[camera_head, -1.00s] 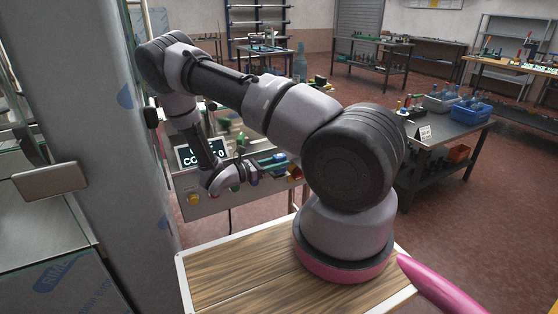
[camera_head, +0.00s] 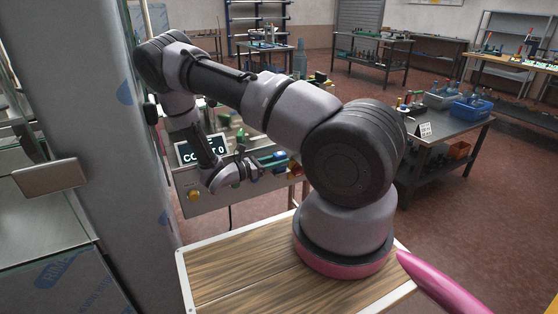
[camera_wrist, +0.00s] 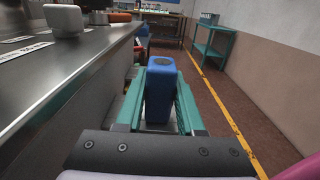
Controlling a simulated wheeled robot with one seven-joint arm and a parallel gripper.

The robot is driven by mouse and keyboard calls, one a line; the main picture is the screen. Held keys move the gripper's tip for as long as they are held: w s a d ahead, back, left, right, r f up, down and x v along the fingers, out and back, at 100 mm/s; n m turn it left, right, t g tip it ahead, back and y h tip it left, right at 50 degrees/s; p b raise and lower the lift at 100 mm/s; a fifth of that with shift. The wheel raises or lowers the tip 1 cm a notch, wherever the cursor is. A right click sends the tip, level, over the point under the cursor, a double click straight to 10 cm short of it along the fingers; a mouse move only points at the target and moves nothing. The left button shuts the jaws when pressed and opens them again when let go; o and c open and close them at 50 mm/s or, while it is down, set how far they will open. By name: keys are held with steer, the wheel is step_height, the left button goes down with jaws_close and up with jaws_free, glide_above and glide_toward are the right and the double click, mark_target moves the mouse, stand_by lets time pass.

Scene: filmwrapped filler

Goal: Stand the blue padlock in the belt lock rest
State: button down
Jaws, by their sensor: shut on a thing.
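The blue padlock (camera_wrist: 160,88) is between the two teal fingers of my gripper (camera_wrist: 160,100) in the wrist view. My gripper is shut on it, and its blue body stands up between the fingers. In the head view my gripper (camera_head: 250,172) is in front of the machine's front panel, below and right of the small display. I cannot pick out the belt lock rest in either view; my arm covers part of the machine top.
A metal counter edge (camera_wrist: 75,75) with white labels runs along the left of the wrist view, with a pale rounded block (camera_wrist: 64,20) on it. The display (camera_head: 200,152) and a yellow button (camera_head: 194,195) are close to my wrist. Open floor (camera_wrist: 205,110) lies to the right.

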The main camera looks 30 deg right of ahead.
steer(key=shift+f, duration=0.1)
steer(key=shift+c, duration=2.2)
jaws_free()
